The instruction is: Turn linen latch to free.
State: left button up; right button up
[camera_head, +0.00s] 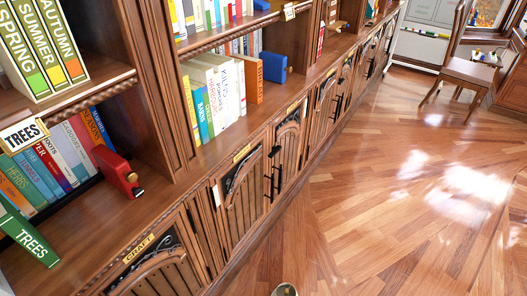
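A row of low wooden cabinet doors runs along the bottom of the bookcase. The nearest door (160,275) carries a brass label reading CRAFT (139,249). The second door (243,205) has a label (242,153) too small to read. Black upright hardware (272,172), handles or latches, sits between the second and third doors. More dark hardware (337,105) shows on doors farther along. I cannot tell which is the linen latch or how it is set.
Shelves above hold books, a red bookend (118,172) and a blue bookend (274,67). A green book labelled TREES (27,238) juts out at the lower left. The wooden floor (390,200) beside the cabinets is clear. A wooden chair (468,72) stands at the far right.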

aim_at(275, 149)
jog(key=i+l+u, duration=0.15)
jog(key=u, duration=0.15)
jog(key=l+u, duration=0.3)
jog(key=i+l+u, duration=0.1)
jog(key=l+u, duration=0.15)
jog(key=l, duration=0.15)
jog(key=i+l+u, duration=0.25)
jog(key=l, duration=1.25)
jog(key=k+l+u, duration=0.1)
jog(key=l+u, duration=0.15)
jog(key=l, duration=1.25)
